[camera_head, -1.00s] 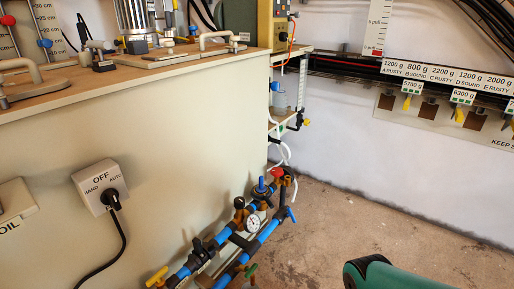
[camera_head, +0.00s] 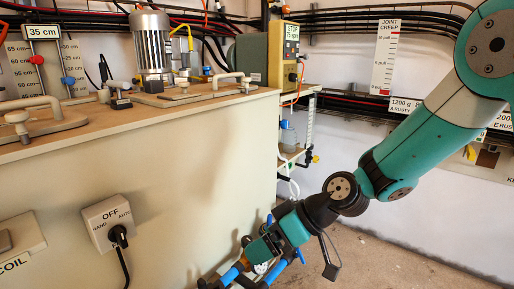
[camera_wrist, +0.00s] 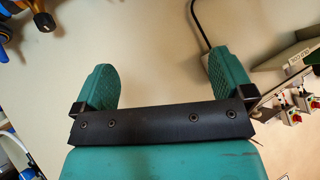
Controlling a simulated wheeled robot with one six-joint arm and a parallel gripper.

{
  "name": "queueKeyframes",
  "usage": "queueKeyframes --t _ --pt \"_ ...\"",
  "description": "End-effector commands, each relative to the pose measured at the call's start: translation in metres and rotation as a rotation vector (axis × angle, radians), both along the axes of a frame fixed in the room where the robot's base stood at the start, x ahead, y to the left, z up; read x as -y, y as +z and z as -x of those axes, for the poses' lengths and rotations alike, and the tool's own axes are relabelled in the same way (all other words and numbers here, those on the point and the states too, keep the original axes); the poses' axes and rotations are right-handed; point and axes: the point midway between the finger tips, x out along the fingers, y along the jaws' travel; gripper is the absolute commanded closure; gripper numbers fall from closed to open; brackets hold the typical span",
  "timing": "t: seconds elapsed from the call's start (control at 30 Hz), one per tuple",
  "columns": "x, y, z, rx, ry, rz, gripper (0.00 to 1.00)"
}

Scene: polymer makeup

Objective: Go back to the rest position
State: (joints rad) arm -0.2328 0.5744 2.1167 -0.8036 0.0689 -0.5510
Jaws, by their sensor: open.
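My gripper (camera_head: 250,258) hangs at the lower middle of the head view, in front of the beige cabinet (camera_head: 190,190) and over the blue pipework (camera_head: 232,273). My teal and black arm reaches down to it from the upper right. In the wrist view the two teal fingers of my gripper (camera_wrist: 160,72) stand wide apart with nothing between them. A plain pale surface shows beyond the fingers. I cannot tell in the head view whether the gripper touches the pipes.
A HAND/OFF/AUTO switch (camera_head: 109,221) with a black cable is on the cabinet front. A motor (camera_head: 152,45) and metal handles stand on the cabinet top. A shelf (camera_head: 293,133) with a bottle is behind. Bare floor (camera_head: 375,258) lies at the lower right.

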Motion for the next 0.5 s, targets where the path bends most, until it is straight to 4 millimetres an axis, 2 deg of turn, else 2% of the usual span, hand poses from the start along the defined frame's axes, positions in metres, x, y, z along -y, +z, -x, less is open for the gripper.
queueKeyframes --t 0.03,0.2,0.3,0.5 --pt "0.008 0.022 0.016 -0.016 -0.003 0.038 0.01" --pt "0.045 0.067 0.076 -0.117 -0.064 0.197 0.01" --pt "0.067 0.083 0.109 -0.168 -0.116 0.276 0.01" --pt "0.103 0.098 0.163 -0.243 -0.221 0.396 0.01"
